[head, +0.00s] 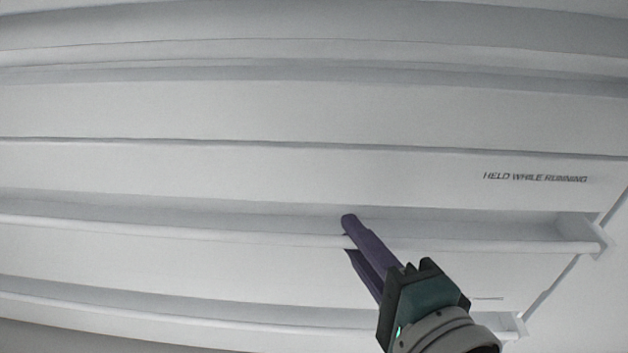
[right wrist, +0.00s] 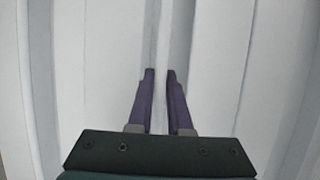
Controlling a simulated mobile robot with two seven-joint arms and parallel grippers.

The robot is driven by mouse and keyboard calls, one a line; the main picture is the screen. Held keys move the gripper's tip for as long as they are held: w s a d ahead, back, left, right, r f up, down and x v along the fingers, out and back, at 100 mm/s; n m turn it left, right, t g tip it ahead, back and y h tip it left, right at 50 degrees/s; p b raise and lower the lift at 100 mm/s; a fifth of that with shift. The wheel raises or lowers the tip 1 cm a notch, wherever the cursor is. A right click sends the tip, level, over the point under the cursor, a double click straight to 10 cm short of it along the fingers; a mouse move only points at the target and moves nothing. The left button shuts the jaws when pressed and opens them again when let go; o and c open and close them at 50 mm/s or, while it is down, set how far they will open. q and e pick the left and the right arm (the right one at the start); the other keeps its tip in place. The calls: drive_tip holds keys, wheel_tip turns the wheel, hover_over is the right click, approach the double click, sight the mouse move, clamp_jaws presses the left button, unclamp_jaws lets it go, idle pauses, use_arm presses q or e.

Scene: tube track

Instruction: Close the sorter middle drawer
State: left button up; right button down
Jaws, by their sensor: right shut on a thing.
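The white sorter front (head: 250,175) fills the head view, with long horizontal panels and ledges. A long white drawer lip (head: 200,232) juts out below the panel marked "HELD WHILE RUNNING", with a shaded recess behind it. I cannot tell for sure which drawer it belongs to. My right gripper (head: 348,238) comes up from below, one purple finger above the lip and one below it, shut on it. In the right wrist view the lip (right wrist: 157,40) runs between the two fingertips (right wrist: 161,74). My left gripper is not in view.
A second, lower white lip (head: 150,312) runs parallel below the held one. The sorter's right edge (head: 560,280) shows at the lower right, with pale open space beyond it. The panel above the held lip is flat and clear.

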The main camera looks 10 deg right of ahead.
drive_tip(key=shift+w+d, duration=0.1)
drive_tip(key=shift+w, duration=0.15)
drive_tip(key=c, duration=1.2)
unclamp_jaws()
drive_tip(key=shift+c, duration=0.2)
drive_tip(key=shift+o, duration=0.6)
drive_tip(key=shift+w, duration=0.2)
drive_tip(key=shift+s, duration=0.1)
drive_tip(key=p+v, duration=0.2)
drive_tip(key=v, duration=0.7)
drive_tip(key=shift+s+p, duration=0.3)
drive_tip(key=shift+s, duration=0.05)
drive_tip(key=shift+r, duration=0.1)
